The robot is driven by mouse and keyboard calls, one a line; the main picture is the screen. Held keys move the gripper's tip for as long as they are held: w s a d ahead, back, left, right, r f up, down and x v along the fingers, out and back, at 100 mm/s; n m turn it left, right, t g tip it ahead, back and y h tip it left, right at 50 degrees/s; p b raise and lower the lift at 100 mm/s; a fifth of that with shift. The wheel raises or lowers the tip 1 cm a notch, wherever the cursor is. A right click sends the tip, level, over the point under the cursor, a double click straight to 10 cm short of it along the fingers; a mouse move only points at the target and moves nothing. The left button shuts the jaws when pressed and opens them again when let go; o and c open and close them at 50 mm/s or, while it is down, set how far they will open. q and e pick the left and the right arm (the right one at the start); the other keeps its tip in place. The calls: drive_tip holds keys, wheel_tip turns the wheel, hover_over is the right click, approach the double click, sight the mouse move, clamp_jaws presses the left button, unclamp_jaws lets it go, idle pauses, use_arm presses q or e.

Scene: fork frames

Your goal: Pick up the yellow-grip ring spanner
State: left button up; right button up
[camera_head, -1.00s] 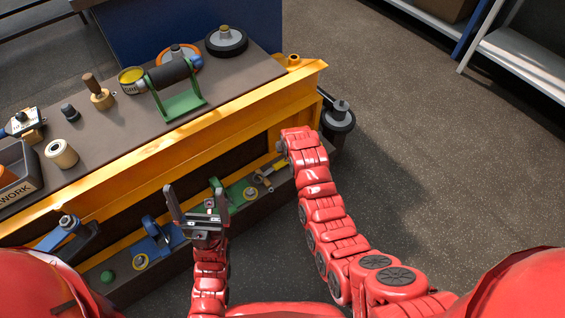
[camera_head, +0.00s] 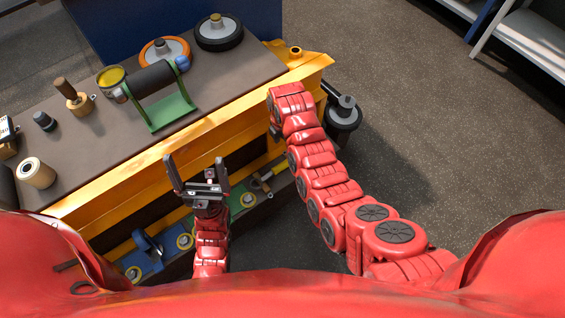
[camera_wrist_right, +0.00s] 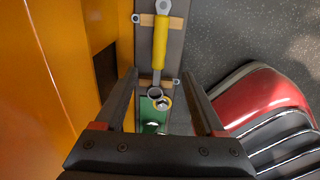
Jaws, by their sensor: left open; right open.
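The ring spanner with the yellow grip (camera_wrist_right: 160,42) lies along a narrow shelf in the right wrist view, its lower ring end towards my gripper. Light brown supports lie under it. My right gripper (camera_wrist_right: 161,78) is open, its fingers either side of the spanner's line in that picture, with nothing held; the height gap cannot be judged. In the head view the spanner (camera_head: 265,181) shows partly on the low shelf beside the bench, and my red right arm hides the right gripper. My left gripper (camera_head: 194,163) is open and empty, fingers up, in front of the bench.
The orange bench (camera_head: 205,130) runs close beside both arms. Its top holds a green stand with a dark roller (camera_head: 165,95), wheels and small parts. A blue holder (camera_head: 147,248) is on the low shelf (camera_head: 173,268). Open floor (camera_head: 430,130) lies right.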

drive_tip(key=b, duration=0.2)
hover_over(283, 165)
wheel_tip(283, 165, down, 8)
drive_tip(key=shift+f, duration=0.2)
wheel_tip(283, 165, down, 4)
drive_tip(key=b, duration=0.3)
drive_tip(key=shift+w, duration=0.1)
drive_tip(key=shift+f, duration=0.6)
drive_tip(key=shift+r, duration=0.1)
clamp_jaws()
